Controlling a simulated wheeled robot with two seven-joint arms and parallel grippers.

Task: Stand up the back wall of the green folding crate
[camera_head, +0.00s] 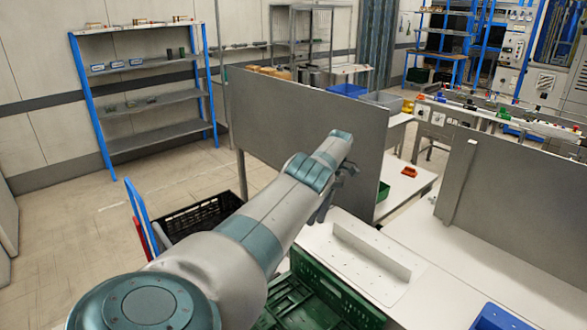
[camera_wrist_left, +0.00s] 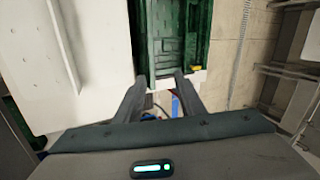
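The green folding crate (camera_head: 335,292) is at the bottom of the head view, partly hidden behind my left arm. One side wall stands on its right; green panels lie low inside. Whether its back wall is up or folded is hidden by the arm. In the left wrist view the crate (camera_wrist_left: 146,45) is at the top centre, beyond the fingertips. My left gripper (camera_head: 324,203) is above the white table, near the crate's far end. The left wrist view shows its two fingers (camera_wrist_left: 164,84) apart with nothing held between them. My right gripper is out of view.
A white table (camera_head: 420,275) with a raised strip (camera_head: 372,250) lies right of the crate. A blue bin (camera_head: 497,318) is at the bottom right. Grey partitions (camera_head: 300,130) stand beyond. A black crate (camera_head: 200,214) and a blue-railed cart (camera_head: 141,212) are at left.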

